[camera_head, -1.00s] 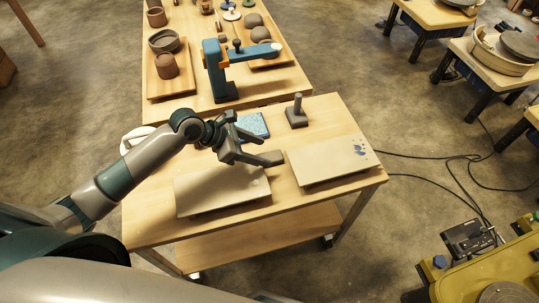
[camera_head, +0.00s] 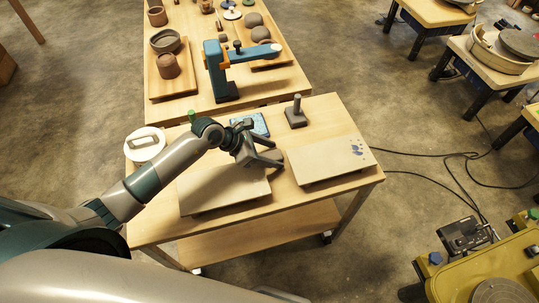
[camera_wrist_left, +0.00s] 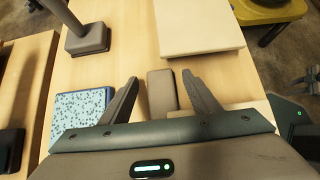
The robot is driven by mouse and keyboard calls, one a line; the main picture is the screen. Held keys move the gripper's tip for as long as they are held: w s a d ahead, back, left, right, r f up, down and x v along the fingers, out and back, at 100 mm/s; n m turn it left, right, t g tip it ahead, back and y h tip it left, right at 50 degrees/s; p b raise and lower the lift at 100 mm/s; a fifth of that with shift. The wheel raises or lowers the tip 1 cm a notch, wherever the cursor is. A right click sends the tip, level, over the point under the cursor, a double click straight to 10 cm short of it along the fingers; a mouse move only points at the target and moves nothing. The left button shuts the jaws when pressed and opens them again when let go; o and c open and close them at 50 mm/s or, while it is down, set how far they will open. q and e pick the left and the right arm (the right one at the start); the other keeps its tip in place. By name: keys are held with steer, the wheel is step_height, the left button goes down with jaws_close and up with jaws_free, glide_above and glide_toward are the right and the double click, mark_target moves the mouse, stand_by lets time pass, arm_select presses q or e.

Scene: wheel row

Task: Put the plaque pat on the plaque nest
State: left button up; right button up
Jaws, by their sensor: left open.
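A small grey-brown block, which I take for the plaque pat (camera_wrist_left: 162,92), lies on the wooden table between my fingers in the left wrist view. In the head view my gripper hides it. A white round disc with a dark-edged rectangular frame on it, apparently the plaque nest (camera_head: 146,144), sits at the table's left edge beyond my arm. My left gripper (camera_head: 270,153) is open over the middle of the table; its fingers (camera_wrist_left: 160,79) stand on either side of the block, and contact cannot be told. My right gripper is not in view.
A blue speckled tile (camera_head: 253,124) and a grey stamp with a handle (camera_head: 296,114) are behind the gripper. Pale slabs lie to its left (camera_head: 222,190) and right (camera_head: 328,160). A blue press-like stand (camera_head: 222,72) and clay pots occupy the farther table.

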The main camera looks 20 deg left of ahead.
arm_select(q)
steer(key=shift+f, duration=0.1)
stand_by(0.4)
steer(key=c, duration=1.3)
steer(key=shift+c, duration=0.2)
steer(key=shift+w, duration=0.1)
